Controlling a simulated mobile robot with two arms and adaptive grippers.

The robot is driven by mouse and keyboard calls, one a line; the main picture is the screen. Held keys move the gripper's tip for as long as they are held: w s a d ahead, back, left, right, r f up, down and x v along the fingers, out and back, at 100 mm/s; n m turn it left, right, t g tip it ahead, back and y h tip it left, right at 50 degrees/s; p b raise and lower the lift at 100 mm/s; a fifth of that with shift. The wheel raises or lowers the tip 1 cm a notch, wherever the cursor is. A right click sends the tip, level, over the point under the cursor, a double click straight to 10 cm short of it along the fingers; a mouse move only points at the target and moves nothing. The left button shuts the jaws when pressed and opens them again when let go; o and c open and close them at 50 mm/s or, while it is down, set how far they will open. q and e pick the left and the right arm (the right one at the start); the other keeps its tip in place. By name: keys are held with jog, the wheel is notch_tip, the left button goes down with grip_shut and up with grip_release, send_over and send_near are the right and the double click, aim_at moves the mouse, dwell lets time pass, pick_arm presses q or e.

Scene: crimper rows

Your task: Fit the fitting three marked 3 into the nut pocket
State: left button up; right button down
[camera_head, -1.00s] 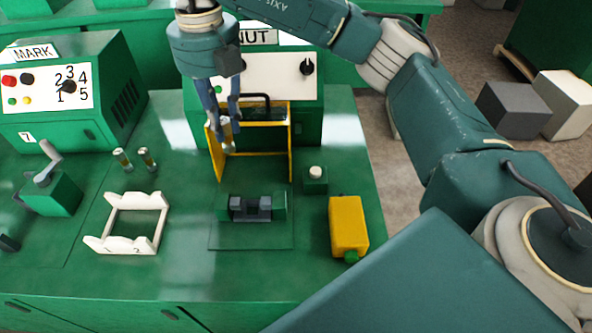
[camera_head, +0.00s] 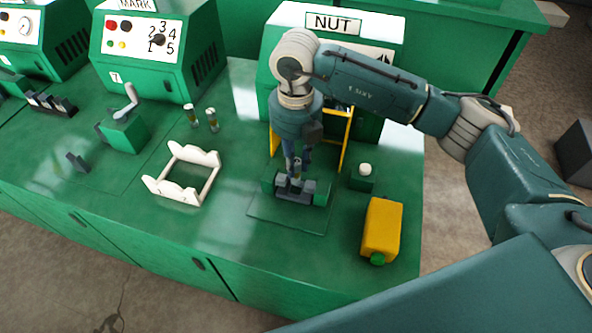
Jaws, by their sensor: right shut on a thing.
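My right gripper (camera_head: 297,172) points down and is shut on a small metal-and-brass fitting (camera_head: 297,168). It holds the fitting upright at the dark nut pocket (camera_head: 293,190) in the green block on the NUT station. The fingers hide much of the fitting, so its mark cannot be read. I cannot tell whether its lower end is inside the pocket or just above it. Two similar fittings (camera_head: 191,116) and (camera_head: 212,119) stand on the bench to the left. My left gripper is out of view.
A yellow guard frame (camera_head: 346,138) stands right behind the pocket, with the NUT machine (camera_head: 285,30) at the back. An empty white rack (camera_head: 150,184) lies on the left.

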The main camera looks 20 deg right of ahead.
aim_at(296, 174)
jog(key=shift+f, duration=0.65)
notch_tip(296, 174, down, 3)
jog(key=shift+f+p, duration=0.1)
jog(key=shift+p, duration=0.3)
jog(key=shift+w, duration=0.1)
jog(key=shift+f, duration=0.25)
jog(key=c, duration=1.6)
grip_release()
jog(key=shift+r, duration=0.1)
